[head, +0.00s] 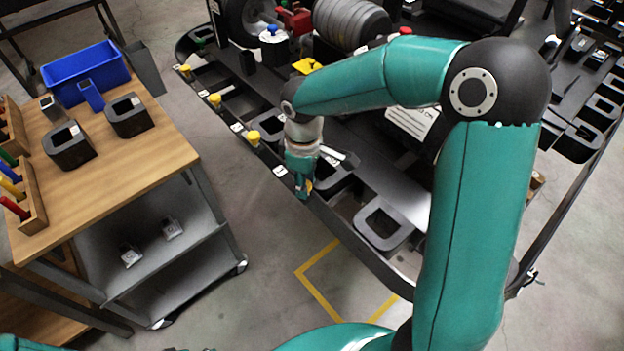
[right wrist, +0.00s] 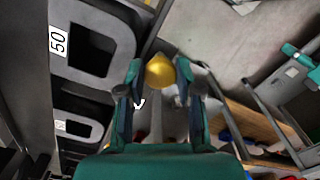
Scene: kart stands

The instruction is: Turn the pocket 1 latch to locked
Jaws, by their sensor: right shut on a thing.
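My right gripper (head: 304,188) reaches down to the near-left rim of the dark kart stand (head: 330,218). It is shut on a yellow latch knob (right wrist: 160,72), which shows between the fingers in the right wrist view; the gripper (right wrist: 158,92) partly hides it in the head view. I cannot read a pocket number or the locked mark there. Other yellow latch knobs (head: 253,136) stand apart along the same rim. My left gripper is not in view.
Black blocks with square openings (head: 362,241) sit in the stand beside the right gripper. A wooden-topped cart (head: 165,160) with a blue bin (head: 60,72) stands at the left. Clear floor lies between cart and stand.

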